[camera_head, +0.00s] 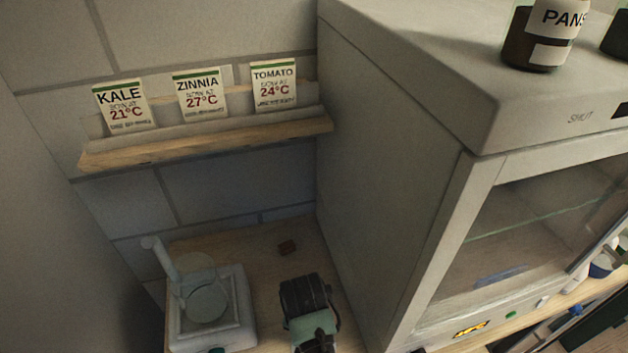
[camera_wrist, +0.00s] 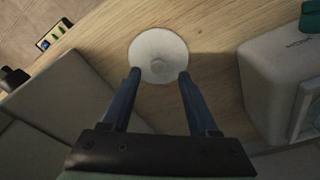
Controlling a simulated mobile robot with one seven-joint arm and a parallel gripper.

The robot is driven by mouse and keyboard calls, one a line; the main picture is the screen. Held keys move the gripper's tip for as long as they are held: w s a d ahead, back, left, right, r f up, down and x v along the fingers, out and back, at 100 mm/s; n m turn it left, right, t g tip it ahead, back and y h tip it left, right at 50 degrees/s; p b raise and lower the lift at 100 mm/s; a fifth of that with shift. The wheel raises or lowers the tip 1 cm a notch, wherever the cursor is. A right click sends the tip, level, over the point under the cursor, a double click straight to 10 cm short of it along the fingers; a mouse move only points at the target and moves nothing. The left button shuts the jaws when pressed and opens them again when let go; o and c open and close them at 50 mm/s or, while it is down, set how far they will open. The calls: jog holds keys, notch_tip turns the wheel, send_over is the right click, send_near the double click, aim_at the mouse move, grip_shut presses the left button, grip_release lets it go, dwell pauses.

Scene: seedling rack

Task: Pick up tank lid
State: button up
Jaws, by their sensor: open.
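A round white lid (camera_wrist: 158,48) with a small knob in its middle lies on the wooden surface in the wrist view; I take it for the tank lid. My gripper (camera_wrist: 160,74) is open, with its two blue fingers reaching toward the lid. The fingertips overlap the left and right parts of the lid's near edge in the picture. The knob shows between them. I cannot tell whether the fingertips touch the lid or hover above it. I cannot make out the lid in the head view.
In the wrist view a white appliance (camera_wrist: 270,85) stands right of the lid and grey blocky shapes (camera_wrist: 55,110) lie left. In the head view a large grey cabinet (camera_head: 390,160) borders the bench on the right. A white device (camera_head: 238,318) with a round plate stands at lower left.

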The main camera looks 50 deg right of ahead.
jog(key=shift+d+f+p, duration=0.15)
jog(key=shift+d+f, duration=0.05)
jog(key=shift+f, duration=0.95)
jog(key=shift+d+f+p, duration=0.15)
jog(key=shift+d+f, duration=0.05)
jog(key=shift+f, duration=0.9)
grip_shut()
